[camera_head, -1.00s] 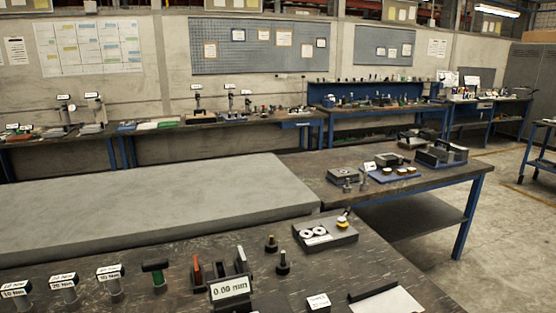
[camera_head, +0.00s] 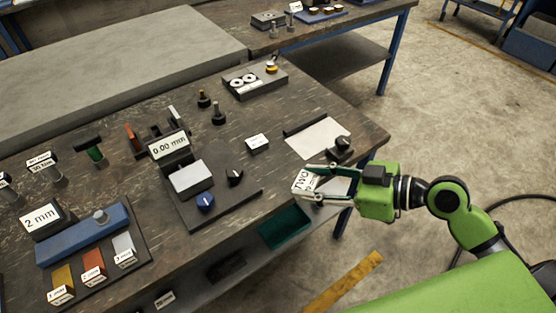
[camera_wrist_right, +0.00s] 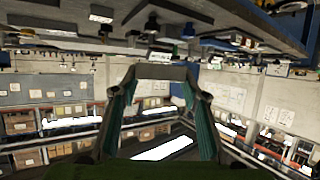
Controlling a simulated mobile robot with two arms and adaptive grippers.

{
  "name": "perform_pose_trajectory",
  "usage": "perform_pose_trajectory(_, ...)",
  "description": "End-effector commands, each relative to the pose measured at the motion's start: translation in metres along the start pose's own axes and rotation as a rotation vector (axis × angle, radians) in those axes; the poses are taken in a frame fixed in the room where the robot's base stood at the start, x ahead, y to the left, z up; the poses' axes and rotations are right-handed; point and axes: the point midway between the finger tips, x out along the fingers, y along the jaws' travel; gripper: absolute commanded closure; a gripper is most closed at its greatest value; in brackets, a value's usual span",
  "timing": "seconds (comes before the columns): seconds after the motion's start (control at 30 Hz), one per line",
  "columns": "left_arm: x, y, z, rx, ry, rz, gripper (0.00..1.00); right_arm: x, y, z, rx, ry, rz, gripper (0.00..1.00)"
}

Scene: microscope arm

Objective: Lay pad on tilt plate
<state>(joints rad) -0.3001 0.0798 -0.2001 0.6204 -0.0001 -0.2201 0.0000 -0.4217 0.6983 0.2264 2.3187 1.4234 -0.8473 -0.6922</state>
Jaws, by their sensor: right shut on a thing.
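My right gripper (camera_head: 322,184) comes in from the right in the head view, beyond the bench's front edge. It is shut on a small pale pad (camera_head: 303,181) with dark lettering that I cannot read surely. In the right wrist view the fingers (camera_wrist_right: 163,95) show, with a grey edge across their tips. A pale plate (camera_head: 191,177) sits on a dark base with a blue knob, in front of a 0.00 mm display; it looks like the tilt plate. The pad is apart from it, to its right. My left gripper is not in view.
A white sheet (camera_head: 317,138) with a dark bar and a black knob lies behind my right gripper. A small labelled block (camera_head: 257,143) stands between it and the display. A green tray (camera_head: 286,227) sits below the bench edge. A blue block (camera_head: 84,234) is at left.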

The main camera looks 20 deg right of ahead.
Motion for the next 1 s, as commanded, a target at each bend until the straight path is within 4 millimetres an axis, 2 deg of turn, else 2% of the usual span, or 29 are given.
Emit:
perform_pose_trajectory(0.2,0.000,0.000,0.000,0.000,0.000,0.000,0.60,0.039,-0.006,0.022,0.059,0.011,0.128,0.93)
perform_pose_trajectory(0.37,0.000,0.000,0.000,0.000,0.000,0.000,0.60,0.061,-0.010,0.024,0.094,0.013,0.211,0.93)
perform_pose_trajectory(0.7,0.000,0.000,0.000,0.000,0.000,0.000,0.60,0.096,-0.018,0.000,0.163,0.015,0.379,0.93)
perform_pose_trajectory(1.0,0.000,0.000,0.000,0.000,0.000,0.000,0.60,0.105,-0.019,-0.024,0.200,0.009,0.476,0.93)
